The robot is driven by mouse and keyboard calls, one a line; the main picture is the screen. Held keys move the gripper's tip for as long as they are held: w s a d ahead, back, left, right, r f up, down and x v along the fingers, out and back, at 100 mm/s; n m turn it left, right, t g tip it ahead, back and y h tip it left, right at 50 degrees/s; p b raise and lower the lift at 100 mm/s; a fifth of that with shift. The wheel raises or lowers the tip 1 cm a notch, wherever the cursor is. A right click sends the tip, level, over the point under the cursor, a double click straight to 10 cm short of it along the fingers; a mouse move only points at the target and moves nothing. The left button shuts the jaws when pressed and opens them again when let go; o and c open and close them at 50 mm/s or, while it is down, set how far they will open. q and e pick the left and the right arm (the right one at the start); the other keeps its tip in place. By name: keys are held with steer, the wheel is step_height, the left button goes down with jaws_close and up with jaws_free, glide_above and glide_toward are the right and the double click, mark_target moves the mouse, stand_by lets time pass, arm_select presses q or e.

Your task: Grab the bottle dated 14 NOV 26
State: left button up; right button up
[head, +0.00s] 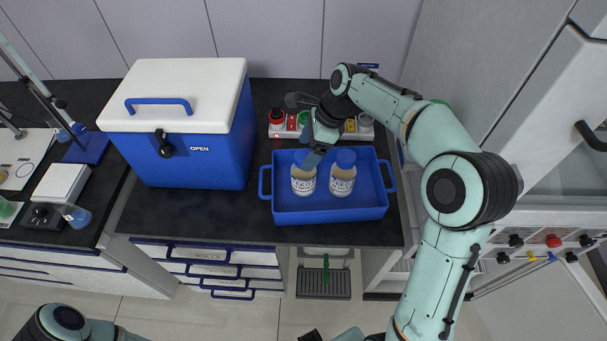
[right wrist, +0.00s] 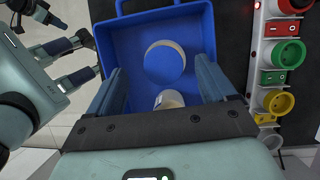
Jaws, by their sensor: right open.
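Two bottles with blue lids and pale labels stand upright side by side in a blue tray (head: 330,214): the left bottle (head: 303,182) and the right bottle (head: 342,179). Their dates are too small to read. My right gripper (head: 311,158) is open above the tray, close to the left bottle's lid, which it partly covers. In the right wrist view, one blue lid (right wrist: 165,62) shows beyond the open fingers. A pale bottle part (right wrist: 168,99) shows between the fingers, mostly hidden by the gripper body. My left gripper (right wrist: 84,60) is open and empty, outside the tray.
A blue cool box (head: 195,150) with a white lid stands left of the tray. Behind the tray runs a strip of coloured sockets (head: 287,127), also in the right wrist view (right wrist: 277,102). Drawers (head: 215,268) lie below the dark counter's front edge.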

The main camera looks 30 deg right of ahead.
mark_target(304, 156)
steer(key=x, duration=0.3)
steer(key=shift+w+f, duration=0.2)
steer(key=shift+f, duration=0.2)
jaws_close()
steer(key=shift+r, duration=0.1)
